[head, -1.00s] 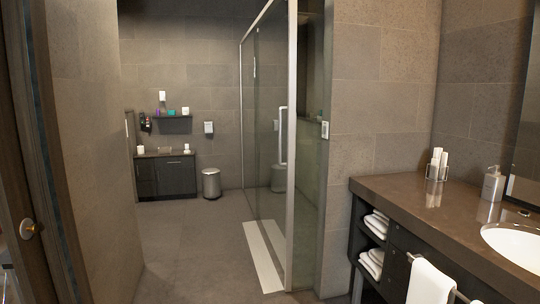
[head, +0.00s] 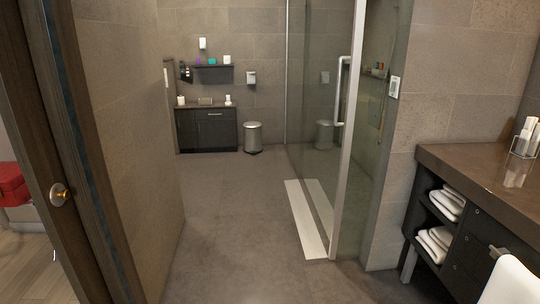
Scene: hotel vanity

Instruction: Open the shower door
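The glass shower door (head: 315,110) stands right of the middle in the head view, with a pale metal frame post (head: 350,130) along its near edge. A white vertical bar handle (head: 341,90) is on the glass near that post. The door looks closed, though its edges are hard to make out through the reflections. White strips (head: 306,220) lie on the floor at the foot of the glass. Neither of my grippers shows in the head view.
A vanity counter (head: 475,175) with folded towels (head: 447,205) stands at the right. A wooden door with a round knob (head: 60,195) is at the left. A bin (head: 253,138) and a dark cabinet (head: 207,130) stand at the back. The middle floor (head: 235,220) is clear.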

